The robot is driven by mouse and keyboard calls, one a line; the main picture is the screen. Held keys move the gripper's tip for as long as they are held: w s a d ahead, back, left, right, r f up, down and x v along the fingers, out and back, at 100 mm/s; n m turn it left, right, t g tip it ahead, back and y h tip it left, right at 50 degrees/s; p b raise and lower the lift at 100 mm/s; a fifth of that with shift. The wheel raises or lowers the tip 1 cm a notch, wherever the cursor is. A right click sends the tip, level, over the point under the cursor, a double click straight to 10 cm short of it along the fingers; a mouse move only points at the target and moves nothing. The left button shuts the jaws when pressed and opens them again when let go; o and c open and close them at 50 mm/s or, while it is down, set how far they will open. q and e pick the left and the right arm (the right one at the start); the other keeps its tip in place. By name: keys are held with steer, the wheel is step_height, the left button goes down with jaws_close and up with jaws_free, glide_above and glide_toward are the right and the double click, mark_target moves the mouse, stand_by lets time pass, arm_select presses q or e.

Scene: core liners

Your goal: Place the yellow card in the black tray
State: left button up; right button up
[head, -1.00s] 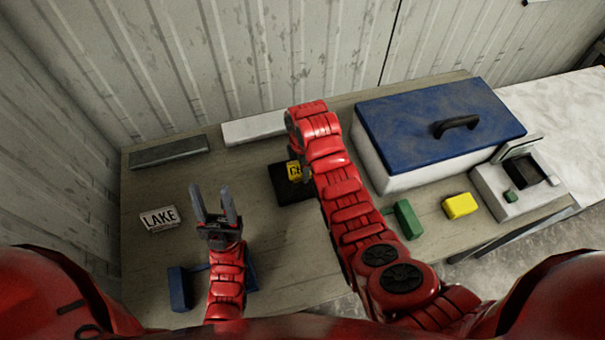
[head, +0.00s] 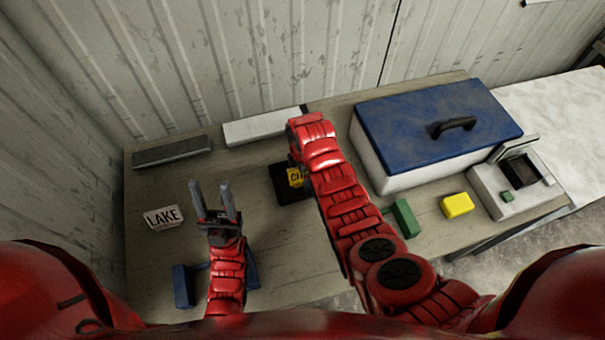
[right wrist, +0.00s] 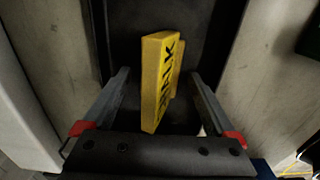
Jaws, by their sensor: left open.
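The yellow card (head: 295,177), with black lettering, is at the black tray (head: 279,189) in the middle of the table, partly hidden by my right arm. In the right wrist view the card (right wrist: 158,80) is within the tray's outline (right wrist: 120,35), tilted, with a thick side showing. My right gripper (right wrist: 161,74) is open around the card, with a gap on each side. Its fingers are hidden in the head view. I cannot tell whether the card rests fully on the tray floor. My left gripper (head: 214,198) is open, empty and pointing up, left of the tray.
A LAKE sign (head: 163,217) lies at the left. A blue piece (head: 183,287) is beside my left arm. A large blue-lidded box (head: 440,125), a green block (head: 405,218), a yellow block (head: 457,204) and a grey device (head: 508,190) stand at the right. A white bar (head: 262,127) lies behind.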

steer(key=shift+r, duration=0.2)
steer(key=shift+w+r, duration=0.1)
steer(key=shift+r, duration=0.2)
step_height(320, 180, up, 5)
steer(key=b, duration=0.2)
steer(key=shift+b, duration=0.4)
step_height(320, 180, up, 6)
steer(key=p, duration=0.4)
steer(key=shift+f+p, duration=0.15)
steer(key=shift+p, duration=0.15)
steer(key=shift+r+p, duration=0.3)
steer(key=shift+r, duration=0.1)
steer(key=shift+f, duration=0.1)
